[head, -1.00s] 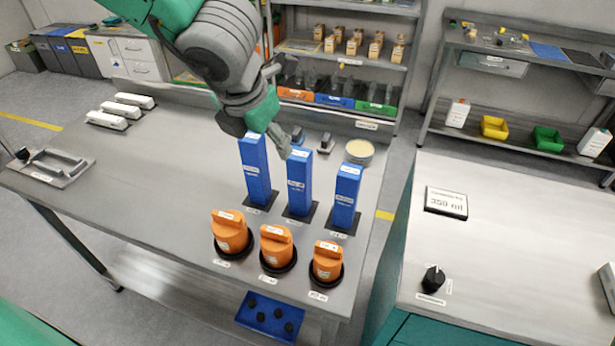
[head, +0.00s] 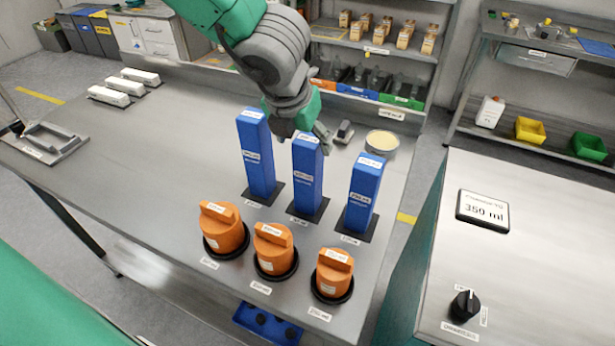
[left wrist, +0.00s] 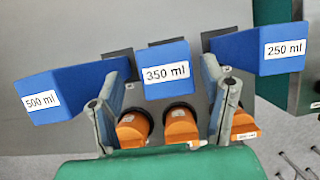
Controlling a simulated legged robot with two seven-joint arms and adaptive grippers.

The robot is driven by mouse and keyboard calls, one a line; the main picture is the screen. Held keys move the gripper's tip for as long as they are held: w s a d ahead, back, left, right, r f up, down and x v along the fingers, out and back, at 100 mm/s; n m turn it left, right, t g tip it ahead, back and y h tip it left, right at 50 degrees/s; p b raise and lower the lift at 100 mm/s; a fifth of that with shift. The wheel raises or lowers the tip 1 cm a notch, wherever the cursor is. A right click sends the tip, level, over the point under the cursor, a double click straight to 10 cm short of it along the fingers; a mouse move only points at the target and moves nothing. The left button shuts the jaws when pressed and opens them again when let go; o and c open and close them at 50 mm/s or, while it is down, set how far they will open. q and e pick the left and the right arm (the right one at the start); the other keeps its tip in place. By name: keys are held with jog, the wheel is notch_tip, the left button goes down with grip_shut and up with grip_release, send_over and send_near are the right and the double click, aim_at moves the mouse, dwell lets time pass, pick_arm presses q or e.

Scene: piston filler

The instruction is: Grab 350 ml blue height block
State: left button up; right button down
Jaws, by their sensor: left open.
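Three tall blue height blocks stand upright in a row on the bench. The left wrist view labels them 500 ml (left wrist: 60,92), 350 ml (left wrist: 167,72) and 250 ml (left wrist: 268,50). In the head view, the 350 ml block (head: 307,178) is the middle one, between the tallest block (head: 257,160) and the shortest (head: 364,195). My left gripper (head: 303,130) is open at the top of the middle block, partly hidden behind it. In the left wrist view, the open fingers (left wrist: 166,75) lie on either side of the 350 ml block; contact cannot be told. My right gripper is out of view.
Three orange-topped parts (head: 225,230) stand in front of the blocks. A round dish (head: 382,142) sits behind the shortest block. A display (head: 483,210) reading 350 ml and a black knob (head: 466,305) are on the right-hand counter.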

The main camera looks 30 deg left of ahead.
aim_at(308, 176)
pick_arm(q)
jog(key=shift+w+f, duration=0.1)
jog(key=shift+f, duration=0.5)
jog(key=f, duration=0.1)
jog(key=w+f, duration=0.1)
jog(key=d+f, duration=0.1)
jog(key=shift+w+f+b, duration=0.35)
jog(key=shift+b, duration=0.05)
jog(key=shift+a, duration=0.25)
jog(key=shift+c, duration=1.3)
jog(key=shift+a, duration=0.1)
jog(key=c, duration=1.2)
